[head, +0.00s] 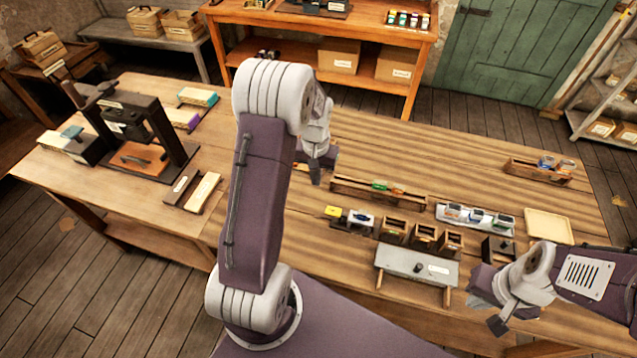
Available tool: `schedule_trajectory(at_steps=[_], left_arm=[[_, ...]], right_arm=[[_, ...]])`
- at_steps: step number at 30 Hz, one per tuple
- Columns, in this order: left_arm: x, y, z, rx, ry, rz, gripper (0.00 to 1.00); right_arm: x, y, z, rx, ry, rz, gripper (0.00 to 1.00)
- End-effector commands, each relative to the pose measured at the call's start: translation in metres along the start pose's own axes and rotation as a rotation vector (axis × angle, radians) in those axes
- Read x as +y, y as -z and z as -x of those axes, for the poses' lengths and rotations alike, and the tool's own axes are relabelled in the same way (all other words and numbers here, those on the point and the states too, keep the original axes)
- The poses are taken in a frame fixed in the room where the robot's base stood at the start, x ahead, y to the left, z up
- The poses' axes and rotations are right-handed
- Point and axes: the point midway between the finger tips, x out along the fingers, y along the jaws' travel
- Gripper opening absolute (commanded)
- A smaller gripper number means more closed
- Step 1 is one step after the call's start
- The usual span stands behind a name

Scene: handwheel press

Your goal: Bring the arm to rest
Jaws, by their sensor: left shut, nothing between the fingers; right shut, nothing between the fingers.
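My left arm rises in the middle of the head view, bent at its elbow. Its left gripper (315,177) points down above the wooden table (270,215); it is shut and empty. My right arm comes in from the right edge. Its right gripper (497,325) is shut and empty, low in front of the table's near edge. The dark press (128,125) stands on the left part of the table, well apart from both grippers. My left arm hides part of the table's middle.
Small wooden boxes (424,234), a grey board with a knob (415,266) and a white tray with items (475,217) stand on the right half. A pale tray (549,227) lies near the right gripper. Bare tabletop shows between the press and my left arm.

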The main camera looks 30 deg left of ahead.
Motion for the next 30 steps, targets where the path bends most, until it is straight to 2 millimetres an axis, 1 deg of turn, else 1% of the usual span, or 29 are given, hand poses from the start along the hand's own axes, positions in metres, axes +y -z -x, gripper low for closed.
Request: schedule_trajectory(at_steps=[20,22,23,24,25,26,27,29,30], left_arm=[[0.000,0.000,0.000,0.001,0.000,0.000,0.00],[0.007,0.002,-0.003,0.010,0.000,-0.017,0.00],[0.013,0.006,0.000,0.032,0.000,-0.033,0.00],[0.024,0.010,0.007,0.065,-0.001,-0.060,0.00],[0.033,0.004,0.011,0.078,-0.003,-0.084,0.00],[0.043,-0.005,0.014,0.087,-0.006,-0.110,0.00],[0.056,-0.022,0.016,0.099,-0.010,-0.145,0.00],[0.071,-0.054,0.015,0.110,-0.019,-0.190,0.00],[0.078,-0.077,0.012,0.114,-0.025,-0.212,0.00]], right_arm=[[0.000,0.000,0.000,0.000,0.000,0.000,0.00],[0.000,-0.001,-0.006,0.000,0.000,0.000,0.00],[0.000,-0.001,-0.011,0.000,0.000,0.000,0.00],[0.000,-0.002,-0.019,0.000,0.000,0.000,0.00],[0.001,-0.003,-0.026,0.000,0.000,0.000,0.00],[0.001,-0.003,-0.033,0.000,0.000,0.000,0.00],[0.001,-0.004,-0.041,0.000,0.000,0.000,0.00],[0.001,-0.006,-0.052,0.000,0.000,0.000,0.00],[0.001,-0.006,-0.058,-0.001,0.000,0.000,0.00]])
